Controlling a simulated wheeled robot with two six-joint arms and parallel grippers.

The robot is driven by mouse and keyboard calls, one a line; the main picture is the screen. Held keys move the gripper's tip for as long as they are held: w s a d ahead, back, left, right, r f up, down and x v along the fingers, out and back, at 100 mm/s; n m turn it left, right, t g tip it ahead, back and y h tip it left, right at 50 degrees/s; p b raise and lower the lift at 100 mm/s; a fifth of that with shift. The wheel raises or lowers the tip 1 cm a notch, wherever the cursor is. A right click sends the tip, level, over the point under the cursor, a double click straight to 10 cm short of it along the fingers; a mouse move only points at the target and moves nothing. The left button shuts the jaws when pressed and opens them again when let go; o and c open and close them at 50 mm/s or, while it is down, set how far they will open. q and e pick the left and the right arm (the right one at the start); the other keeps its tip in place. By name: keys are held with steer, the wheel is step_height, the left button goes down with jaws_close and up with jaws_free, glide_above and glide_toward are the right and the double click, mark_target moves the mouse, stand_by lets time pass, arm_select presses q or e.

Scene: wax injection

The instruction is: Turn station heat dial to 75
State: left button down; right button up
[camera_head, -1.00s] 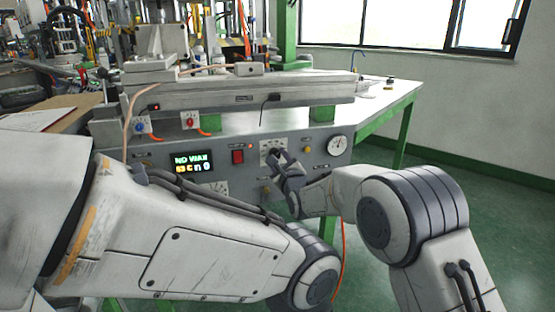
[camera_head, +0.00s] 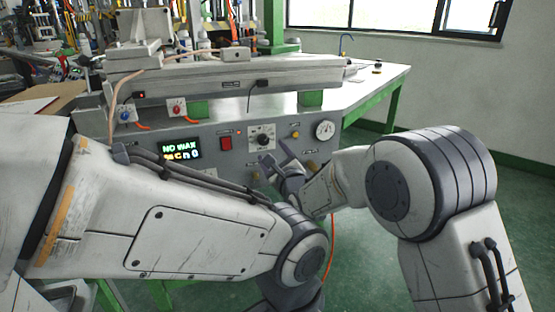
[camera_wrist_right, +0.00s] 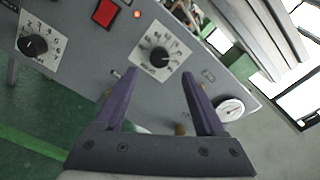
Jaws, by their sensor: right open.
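A black dial knob on a white numbered plate (camera_head: 262,137) sits on the grey station panel, right of the red switch; it also shows in the right wrist view (camera_wrist_right: 160,57). A second numbered dial (camera_wrist_right: 33,45) is at the left of the wrist view; in the head view my left arm mostly covers it. I cannot read which is the heat dial or its setting. My right gripper (camera_head: 276,164) is open and empty, just below the upper dial and apart from it. In the wrist view its fingers (camera_wrist_right: 160,76) point toward that dial. My left gripper is out of view.
A lit display (camera_head: 180,150) reads "NO WAX". The red switch (camera_head: 226,144), a yellow button (camera_head: 295,134) and a round gauge (camera_head: 325,130) are on the panel. Small blue (camera_head: 126,115) and red (camera_head: 177,107) knobs sit above. My left arm crosses before the panel's lower left.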

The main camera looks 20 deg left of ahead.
steer(key=shift+v, duration=2.1)
steer(key=s+d+f+n+g+h, duration=0.15)
steer(key=d+f+n+h, duration=0.3)
steer(key=d, duration=0.55)
steer(key=s+d+f+n+g+h, duration=0.1)
steer(key=d+f+n+g+h, duration=0.4)
steer(key=d, duration=0.6)
steer(key=s+d+f+n+g, duration=0.3)
steer(key=s+d+n, duration=0.3)
steer(key=s+d, duration=0.3)
steer(key=s+d+f+n+g, duration=0.25)
steer(key=s+d+n, duration=0.45)
steer(key=s, duration=0.4)
steer(key=s+a+r+n+g, duration=0.1)
steer(key=s+a+r+n, duration=0.2)
steer(key=s+a, duration=0.4)
steer(key=s+a+r+n+g, duration=0.2)
steer(key=s+a+r+n, duration=0.15)
steer(key=s+a, duration=0.35)
step_height(320, 180, up, 33)
steer(key=p, duration=3.3)
steer(key=shift+d+f, duration=0.2)
steer(key=shift+f, duration=0.05)
